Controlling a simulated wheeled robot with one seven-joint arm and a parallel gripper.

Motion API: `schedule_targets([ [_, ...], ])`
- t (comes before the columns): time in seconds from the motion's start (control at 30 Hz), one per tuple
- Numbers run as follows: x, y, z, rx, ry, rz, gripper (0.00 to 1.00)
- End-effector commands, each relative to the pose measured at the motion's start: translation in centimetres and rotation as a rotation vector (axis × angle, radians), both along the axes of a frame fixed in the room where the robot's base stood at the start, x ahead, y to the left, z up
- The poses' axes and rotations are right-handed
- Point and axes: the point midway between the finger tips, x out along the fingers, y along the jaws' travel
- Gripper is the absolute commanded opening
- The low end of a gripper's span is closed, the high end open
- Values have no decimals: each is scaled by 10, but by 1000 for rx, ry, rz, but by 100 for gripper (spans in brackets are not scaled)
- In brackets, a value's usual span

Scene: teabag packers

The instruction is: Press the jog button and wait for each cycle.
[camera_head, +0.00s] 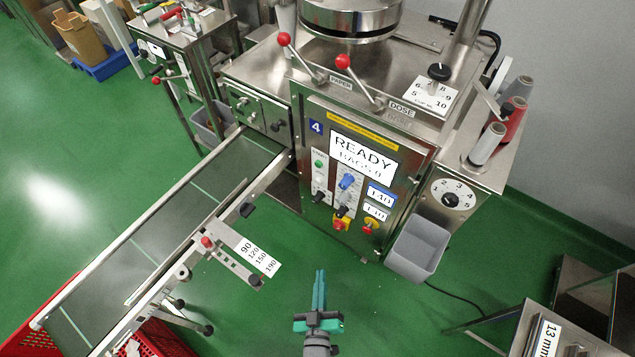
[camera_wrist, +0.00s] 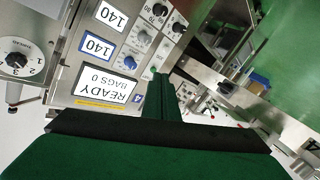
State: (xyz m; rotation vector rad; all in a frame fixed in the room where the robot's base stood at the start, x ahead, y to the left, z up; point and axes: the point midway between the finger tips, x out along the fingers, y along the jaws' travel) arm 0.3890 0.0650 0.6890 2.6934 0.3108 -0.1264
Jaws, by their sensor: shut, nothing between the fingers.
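The machine's control panel (camera_head: 327,222) faces me and carries number 4. Its screen (camera_head: 362,157) reads READY, BAGS 0; the screen shows upside down in the wrist view (camera_wrist: 106,81). A green button (camera_head: 319,163) sits on a light strip left of a blue knob (camera_head: 347,181). Small black controls are below; which button is the jog button I cannot read. My gripper (camera_head: 320,274) is shut and empty, in front of and below the panel, apart from it in the head view. In the wrist view its fingers (camera_wrist: 160,78) cover part of the panel's controls.
Two red-knobbed levers (camera_head: 284,39) stand on top. A conveyor (camera_head: 170,215) runs out left, with a red crate (camera_head: 160,340) under its end. A grey bin (camera_head: 418,247) hangs at right. Green floor is clear before the panel.

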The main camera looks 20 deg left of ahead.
Motion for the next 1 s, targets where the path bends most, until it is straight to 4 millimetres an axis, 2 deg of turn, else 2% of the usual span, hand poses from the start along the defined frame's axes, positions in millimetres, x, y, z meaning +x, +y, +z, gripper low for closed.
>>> schedule_targets([
  [0.03, 21, 10, -9, -29, -18, 25, 0],
  [0.2, 83, 41, -36, -136, -68, 103, 0],
  [0.5, 187, 105, -57, -310, -156, 229, 0],
  [0.6, 210, 122, -58, -349, -177, 259, 0],
  [0.73, 228, 135, -58, -382, -195, 281, 0],
  [1.0, 234, 140, -58, -395, -202, 291, 0],
])
